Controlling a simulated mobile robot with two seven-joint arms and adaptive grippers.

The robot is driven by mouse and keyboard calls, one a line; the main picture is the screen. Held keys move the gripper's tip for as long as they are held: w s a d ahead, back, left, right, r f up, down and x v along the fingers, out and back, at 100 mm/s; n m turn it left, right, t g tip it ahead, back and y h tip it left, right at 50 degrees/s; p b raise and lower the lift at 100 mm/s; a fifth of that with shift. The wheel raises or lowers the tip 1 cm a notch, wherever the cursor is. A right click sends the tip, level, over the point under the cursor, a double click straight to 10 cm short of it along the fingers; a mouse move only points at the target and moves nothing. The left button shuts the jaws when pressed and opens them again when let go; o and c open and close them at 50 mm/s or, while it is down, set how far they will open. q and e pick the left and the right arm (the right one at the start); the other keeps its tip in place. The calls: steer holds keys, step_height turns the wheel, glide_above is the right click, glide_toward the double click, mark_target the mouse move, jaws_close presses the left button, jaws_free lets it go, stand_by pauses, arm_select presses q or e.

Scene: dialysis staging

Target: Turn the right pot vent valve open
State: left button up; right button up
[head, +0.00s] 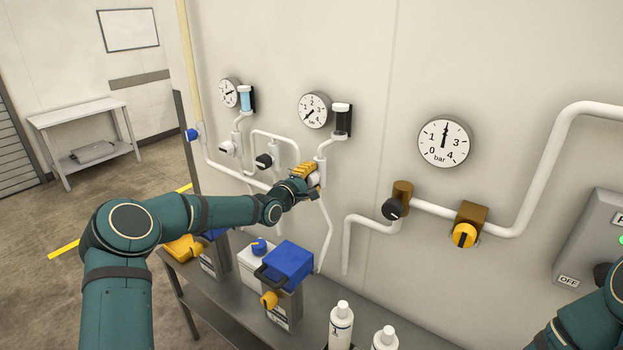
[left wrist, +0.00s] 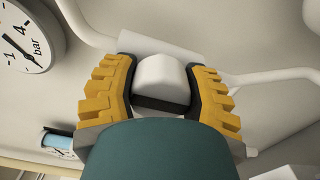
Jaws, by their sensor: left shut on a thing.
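My left gripper (head: 305,174) is at a white valve knob on the wall pipe below the right sight glass, which looks dark (head: 342,121). In the left wrist view, the yellow-padded fingers of my left gripper (left wrist: 160,88) are shut on this white valve knob (left wrist: 160,73), one finger on each side. The fingers cover most of the knob in the head view. I cannot read its open or closed position. The gauge (head: 314,110) beside the dark sight glass points near zero. Part of my right arm shows at the lower right; its gripper is out of view.
A black knob (head: 263,160) and another white valve (head: 227,148) are left of my gripper. A brown valve with a black handle (head: 393,209) and a yellow knob (head: 464,235) are to the right. Blue-topped containers (head: 287,262) and white bottles (head: 341,325) stand on the bench below.

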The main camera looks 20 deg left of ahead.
stand_by(0.3)
arm_select(q)
steer(key=o, duration=1.2)
steer(key=v, duration=1.2)
